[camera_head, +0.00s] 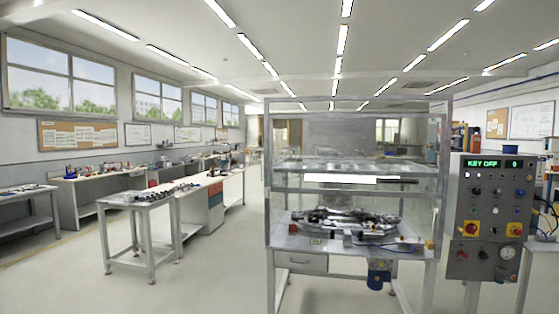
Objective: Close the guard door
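The guard door (330,180) is a clear panel in a pale metal frame, on the front of the guarded cell (268,210) right of centre. Its lower rail, with a dark bar like a handle (395,181), sits about halfway up the cell. The space below that rail looks open, though clear panels make this hard to tell. Inside, a metal mechanism (345,220) rests on the worktop. My gripper is not in view.
A control panel (492,210) reading "KEY OFF" stands just right of the cell. A small grey table (140,200) and a long bench stand to the left. The floor (210,270) between table and cell is clear.

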